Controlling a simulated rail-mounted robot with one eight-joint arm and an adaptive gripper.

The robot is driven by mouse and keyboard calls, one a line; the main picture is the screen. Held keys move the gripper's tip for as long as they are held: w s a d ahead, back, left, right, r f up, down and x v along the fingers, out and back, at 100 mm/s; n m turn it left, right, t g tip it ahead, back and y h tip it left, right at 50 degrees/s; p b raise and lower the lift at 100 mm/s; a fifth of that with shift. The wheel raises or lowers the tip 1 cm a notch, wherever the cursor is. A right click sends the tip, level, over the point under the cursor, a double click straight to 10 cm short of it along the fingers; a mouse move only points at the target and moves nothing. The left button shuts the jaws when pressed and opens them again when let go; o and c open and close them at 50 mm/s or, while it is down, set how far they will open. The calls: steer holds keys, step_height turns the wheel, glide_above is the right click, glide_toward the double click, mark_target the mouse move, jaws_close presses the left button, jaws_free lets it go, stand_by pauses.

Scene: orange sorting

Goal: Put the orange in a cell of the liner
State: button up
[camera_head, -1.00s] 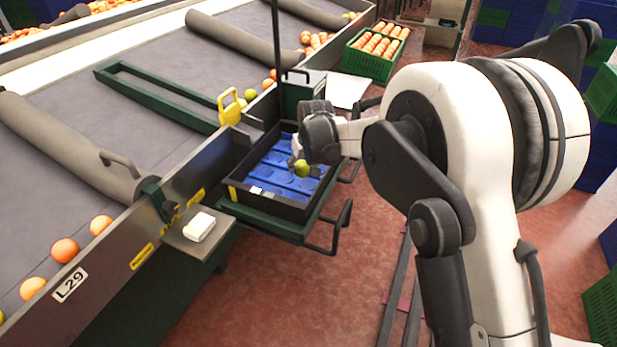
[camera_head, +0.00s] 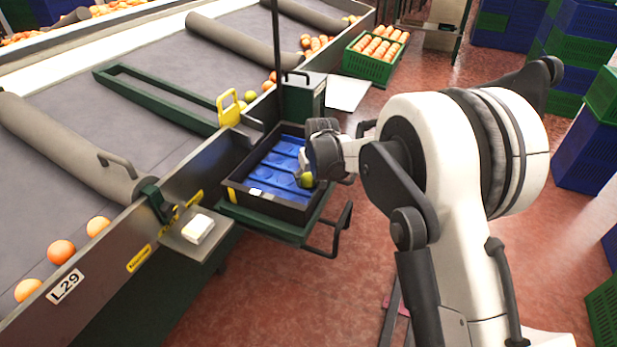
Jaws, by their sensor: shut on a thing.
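My gripper (camera_head: 305,174) is shut on a yellow-green orange (camera_head: 307,181), which shows at its fingertips. The gripper and the fruit are over the right side of the dark crate (camera_head: 282,209). My gripper hides the right part of the liner. I cannot tell whether the fruit touches the liner or hangs above it.
The crate rests on a green stand (camera_head: 262,226) beside the grey conveyor (camera_head: 130,120). A white box (camera_head: 198,228) sits on a ledge at the left. A green crate of oranges (camera_head: 371,66) stands behind. A dark post (camera_head: 277,60) rises behind the crate.

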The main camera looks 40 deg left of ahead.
steer(key=o, duration=0.9)
steer(key=p+v, duration=0.2)
steer(key=v, duration=1)
steer(key=shift+r, duration=0.1)
